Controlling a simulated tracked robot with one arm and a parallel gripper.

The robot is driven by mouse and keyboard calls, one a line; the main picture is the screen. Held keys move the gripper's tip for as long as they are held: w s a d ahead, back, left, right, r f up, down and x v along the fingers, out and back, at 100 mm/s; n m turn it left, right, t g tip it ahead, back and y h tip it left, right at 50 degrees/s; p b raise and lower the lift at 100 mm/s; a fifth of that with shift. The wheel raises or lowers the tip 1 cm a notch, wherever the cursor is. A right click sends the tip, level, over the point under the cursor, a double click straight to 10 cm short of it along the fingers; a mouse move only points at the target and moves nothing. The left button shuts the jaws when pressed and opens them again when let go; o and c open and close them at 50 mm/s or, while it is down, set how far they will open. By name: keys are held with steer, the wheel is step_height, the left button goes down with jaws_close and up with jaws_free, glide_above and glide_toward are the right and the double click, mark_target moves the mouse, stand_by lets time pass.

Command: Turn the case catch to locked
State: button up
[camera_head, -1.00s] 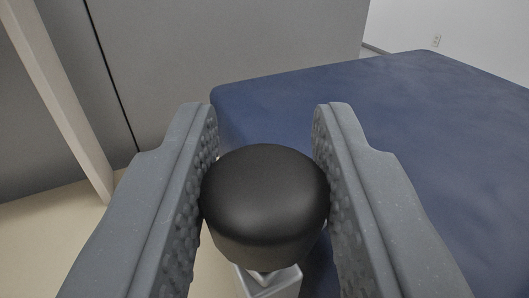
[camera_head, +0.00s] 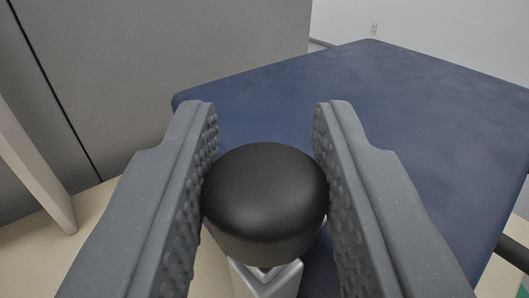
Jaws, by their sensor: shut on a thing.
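A round black knob (camera_head: 265,200) sits in the middle of the head camera view, on top of a light grey metal bracket (camera_head: 266,281). I take it to be the handle of the case catch; the case itself and any lock marking are not clearly visible. My gripper (camera_head: 266,125) has its two grey, studded fingers on either side of the knob and is shut on it. The fingertips reach past the knob's far side. The lower part of the bracket is cut off by the bottom of the picture.
A dark blue flat surface (camera_head: 390,110) spreads behind and to the right of the knob. A grey panel wall (camera_head: 170,50) stands behind at the left, with a pale post (camera_head: 35,165) in front of it. A dark bar (camera_head: 513,252) shows at the right edge.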

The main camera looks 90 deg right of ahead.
mark_target(327, 172)
steer(key=shift+w+a+r, duration=0.1)
steer(key=shift+w+r, duration=0.05)
steer(key=shift+r, duration=0.05)
steer(key=o, duration=0.9)
steer(key=shift+o, duration=0.3)
steer(key=shift+f, duration=0.15)
step_height(327, 172, up, 4)
steer(key=shift+w+f, duration=0.1)
steer(key=shift+f, duration=0.05)
steer(key=shift+s, duration=1)
steer(key=s+r, duration=0.1)
steer(key=s, duration=1.3)
steer(key=shift+d+b, duration=0.2)
steer(key=shift+b, duration=0.1)
steer(key=shift+r, duration=0.1)
